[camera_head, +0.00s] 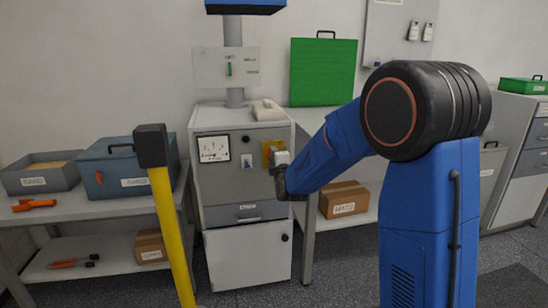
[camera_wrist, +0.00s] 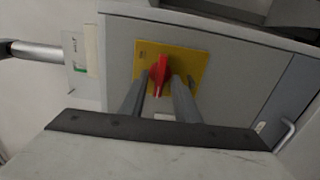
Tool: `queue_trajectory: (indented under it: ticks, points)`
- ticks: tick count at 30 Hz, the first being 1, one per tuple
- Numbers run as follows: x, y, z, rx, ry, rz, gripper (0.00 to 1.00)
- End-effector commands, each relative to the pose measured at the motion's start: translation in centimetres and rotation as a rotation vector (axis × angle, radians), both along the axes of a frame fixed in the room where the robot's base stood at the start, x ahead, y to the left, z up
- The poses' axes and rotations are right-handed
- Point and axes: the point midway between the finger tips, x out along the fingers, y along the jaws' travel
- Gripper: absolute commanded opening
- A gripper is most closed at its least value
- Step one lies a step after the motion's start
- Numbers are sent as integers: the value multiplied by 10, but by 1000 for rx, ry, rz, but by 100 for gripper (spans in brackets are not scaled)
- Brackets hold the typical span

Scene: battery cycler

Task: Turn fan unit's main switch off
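A red rotary switch (camera_wrist: 158,74) sits on a yellow plate (camera_wrist: 201,64) on the front of a grey cabinet. Its handle runs roughly up and down in the wrist view. My gripper (camera_wrist: 158,83) is at the switch, with one grey finger on each side of the red handle. The fingers stand apart, and I see no clear grip on the handle. In the head view, the yellow plate (camera_head: 266,147) shows at the upper right of the cabinet (camera_head: 226,185). My gripper (camera_head: 282,160) is in front of it and hides the red handle there.
The cabinet has a gauge (camera_head: 213,149) and a drawer (camera_head: 247,212). A yellow post (camera_head: 170,230) with a black top stands in front. Benches flank the cabinet; a green case (camera_head: 322,72) stands right.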

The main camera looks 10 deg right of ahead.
Motion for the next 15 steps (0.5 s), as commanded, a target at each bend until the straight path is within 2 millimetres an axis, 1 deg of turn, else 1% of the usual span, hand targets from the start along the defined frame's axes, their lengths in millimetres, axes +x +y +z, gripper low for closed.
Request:
queue_trajectory:
  ticks: [5, 8, 11, 15]
  points:
    - [-4, 0, 1, 0, -1, 0, 29]
    - [-15, 0, 1, 0, -1, 0, 29]
    - [-31, 0, 1, 0, -1, 0, 29]
    - [-59, 0, 1, 0, -1, 1, 29]
